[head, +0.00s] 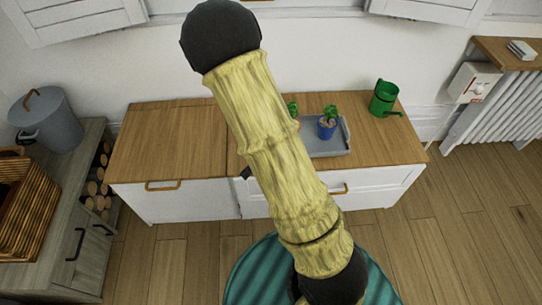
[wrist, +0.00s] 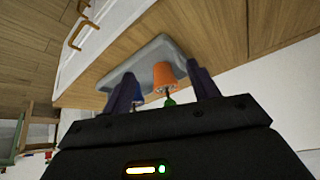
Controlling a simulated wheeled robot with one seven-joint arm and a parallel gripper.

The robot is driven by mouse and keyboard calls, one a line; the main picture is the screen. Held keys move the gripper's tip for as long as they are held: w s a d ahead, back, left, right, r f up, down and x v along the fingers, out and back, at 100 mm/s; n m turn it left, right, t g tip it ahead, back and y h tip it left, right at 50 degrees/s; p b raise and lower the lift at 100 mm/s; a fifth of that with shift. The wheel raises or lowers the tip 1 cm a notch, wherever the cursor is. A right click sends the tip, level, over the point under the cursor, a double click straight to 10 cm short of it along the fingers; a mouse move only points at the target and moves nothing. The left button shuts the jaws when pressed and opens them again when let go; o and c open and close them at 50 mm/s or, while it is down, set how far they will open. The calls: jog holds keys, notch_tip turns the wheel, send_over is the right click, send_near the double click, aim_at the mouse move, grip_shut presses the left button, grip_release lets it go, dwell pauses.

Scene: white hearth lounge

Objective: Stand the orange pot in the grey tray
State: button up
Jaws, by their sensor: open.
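The orange pot (wrist: 165,76) with a green plant shows in the wrist view, which is turned nearly upside down. It appears upright over the grey tray (wrist: 125,72), its base against the tray floor as far as I can tell. My gripper (wrist: 160,70) is open, with one dark finger on each side of the orange pot; contact is unclear. In the head view the tray (head: 330,149) lies on the wooden cabinet top, and only a sliver of the orange pot (head: 297,123) shows beside my arm.
A blue pot (head: 326,130) with a plant stands in the tray, close to the orange one. A green watering can (head: 384,98) stands to the tray's right. The left cabinet top (head: 160,140) is clear. A grey lidded bin (head: 45,120) stands far left.

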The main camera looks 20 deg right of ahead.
jog(key=s+a+r+n+g+y, duration=0.2)
jog(key=s+r+n, duration=0.6)
jog(key=s+r, duration=0.4)
notch_tip(320, 180, up, 3)
jog(key=shift+a+f+y, duration=0.15)
jog(key=shift+a+y, duration=0.65)
jog(key=shift+a, duration=0.15)
